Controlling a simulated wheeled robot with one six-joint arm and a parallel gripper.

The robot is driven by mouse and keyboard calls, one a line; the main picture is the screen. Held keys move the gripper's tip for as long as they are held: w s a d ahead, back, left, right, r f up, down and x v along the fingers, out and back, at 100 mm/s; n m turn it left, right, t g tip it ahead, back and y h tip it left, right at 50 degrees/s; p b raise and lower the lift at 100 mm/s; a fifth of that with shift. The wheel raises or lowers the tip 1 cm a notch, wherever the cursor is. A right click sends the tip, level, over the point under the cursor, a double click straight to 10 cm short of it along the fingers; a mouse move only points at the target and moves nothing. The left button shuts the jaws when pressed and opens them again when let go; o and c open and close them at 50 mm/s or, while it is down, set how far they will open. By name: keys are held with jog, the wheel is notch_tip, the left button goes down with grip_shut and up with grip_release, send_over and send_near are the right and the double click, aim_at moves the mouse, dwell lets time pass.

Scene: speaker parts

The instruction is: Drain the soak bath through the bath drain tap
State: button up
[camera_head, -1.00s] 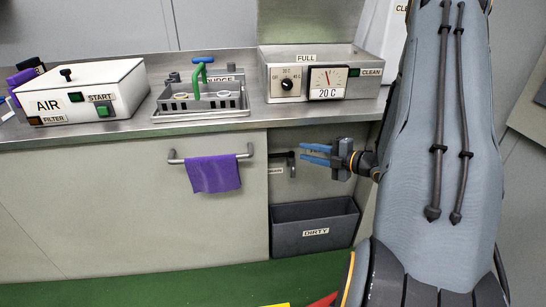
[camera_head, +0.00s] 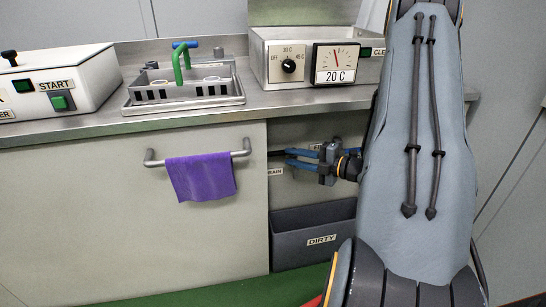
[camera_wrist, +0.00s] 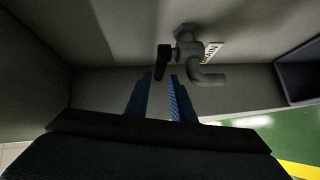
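The bath drain tap (camera_wrist: 187,43) sticks out from the cabinet wall in the wrist view. Its dark lever (camera_wrist: 164,60) hangs just beyond the fingertips, roughly in line with the gap, and its grey spout (camera_wrist: 207,77) bends to the right. A partly hidden label is beside it. My gripper (camera_wrist: 160,77) is open with nothing between its blue fingers. In the head view my gripper (camera_head: 288,158) points left under the counter, and the tap is mostly hidden there. The steel bath (camera_head: 257,58) stands on the counter above, with a knob and a dial reading 20 C.
The DIRTY bin (camera_head: 312,239) stands below my gripper. A purple cloth (camera_head: 201,177) hangs on the rail (camera_head: 247,148) to the left. A slotted steel tray (camera_head: 185,95) and the START box (camera_head: 85,75) are on the counter. The cabinet wall is close behind the tap.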

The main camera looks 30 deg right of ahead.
aim_at(280, 154)
jog(key=b+x, duration=0.1)
jog(key=x, duration=0.6)
jog(key=shift+a, duration=0.1)
grip_shut()
